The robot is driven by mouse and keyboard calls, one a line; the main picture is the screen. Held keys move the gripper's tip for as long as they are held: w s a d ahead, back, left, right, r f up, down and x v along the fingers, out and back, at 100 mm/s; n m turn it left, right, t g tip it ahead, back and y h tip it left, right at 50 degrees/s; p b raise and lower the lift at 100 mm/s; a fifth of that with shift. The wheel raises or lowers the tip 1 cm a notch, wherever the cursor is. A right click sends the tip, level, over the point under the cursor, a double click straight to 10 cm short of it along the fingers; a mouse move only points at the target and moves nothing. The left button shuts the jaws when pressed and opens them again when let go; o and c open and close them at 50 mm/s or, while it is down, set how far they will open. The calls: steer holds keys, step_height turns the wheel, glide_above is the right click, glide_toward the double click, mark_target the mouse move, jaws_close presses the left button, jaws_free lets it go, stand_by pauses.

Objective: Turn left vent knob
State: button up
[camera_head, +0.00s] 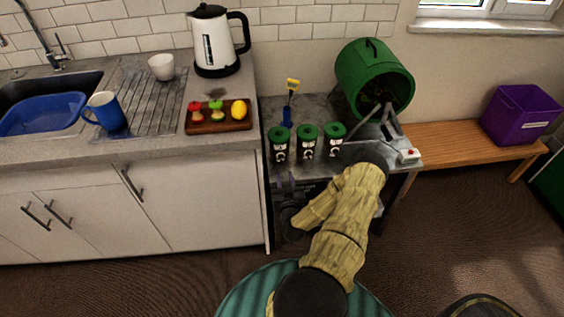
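My arm, in a yellow sleeve, reaches up from the bottom and bends back left. My gripper (290,218) is the dark end of it, low in front of the dark metal stand (362,157), close to the stand's left front. It is small and dark, so I cannot tell whether its fingers are open or shut. Small grey-blue parts (287,184) show on the stand's front just above my gripper. I cannot make out which of them is the left vent knob, or whether my gripper touches one. My forearm hides the right part of the stand's front.
Several green-lidded canisters, one of them here (307,142), stand along the stand's front. The kitchen counter (165,143) is close on the left. Brown floor lies in front.

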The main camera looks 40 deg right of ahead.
mark_target(282, 158)
steer(key=x, duration=0.8)
steer(key=shift+w, duration=0.2)
jaws_close()
